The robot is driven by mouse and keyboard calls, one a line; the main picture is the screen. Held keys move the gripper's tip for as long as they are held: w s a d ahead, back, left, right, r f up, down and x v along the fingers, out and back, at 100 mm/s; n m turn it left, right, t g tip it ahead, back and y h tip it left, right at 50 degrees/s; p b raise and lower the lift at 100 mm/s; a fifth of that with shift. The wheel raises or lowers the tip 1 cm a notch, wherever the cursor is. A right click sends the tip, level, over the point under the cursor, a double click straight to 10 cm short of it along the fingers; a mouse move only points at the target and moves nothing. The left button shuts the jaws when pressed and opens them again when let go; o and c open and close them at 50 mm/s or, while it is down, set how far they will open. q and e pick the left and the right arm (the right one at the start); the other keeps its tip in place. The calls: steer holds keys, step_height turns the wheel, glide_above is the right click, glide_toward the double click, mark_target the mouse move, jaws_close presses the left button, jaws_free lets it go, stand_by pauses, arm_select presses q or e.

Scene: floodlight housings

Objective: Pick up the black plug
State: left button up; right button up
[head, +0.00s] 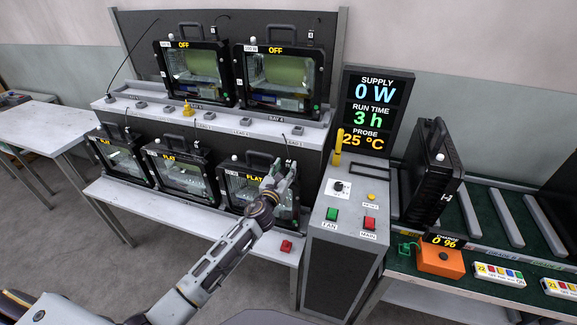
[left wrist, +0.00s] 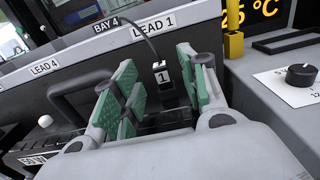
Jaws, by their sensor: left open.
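In the left wrist view, a small black plug (left wrist: 162,73) with a white label "1" hangs on a black cable in front of the shelf edge, below the LEAD 1 sign. My left gripper (left wrist: 157,70) is open, with its green-padded fingers on either side of the plug. The plug shows between the fingertips, and I see no grip on it. In the head view my left gripper (head: 281,172) is over the front right floodlight housing (head: 275,206). I cannot clearly make out the plug there. My right gripper is not in view.
A grey control cabinet (head: 338,225) with a knob and green and red buttons stands close right of the gripper. The upper shelf (head: 225,126) holds two more housings. A red block (head: 286,246) lies on the lower bench. An orange box (head: 441,259) is at the right.

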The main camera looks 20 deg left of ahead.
mark_target(288, 163)
arm_select(q)
steer(key=shift+w+r, duration=0.15)
steer(key=shift+w, duration=1.1)
steer(key=shift+w+d, duration=0.1)
steer(key=shift+w, duration=0.9)
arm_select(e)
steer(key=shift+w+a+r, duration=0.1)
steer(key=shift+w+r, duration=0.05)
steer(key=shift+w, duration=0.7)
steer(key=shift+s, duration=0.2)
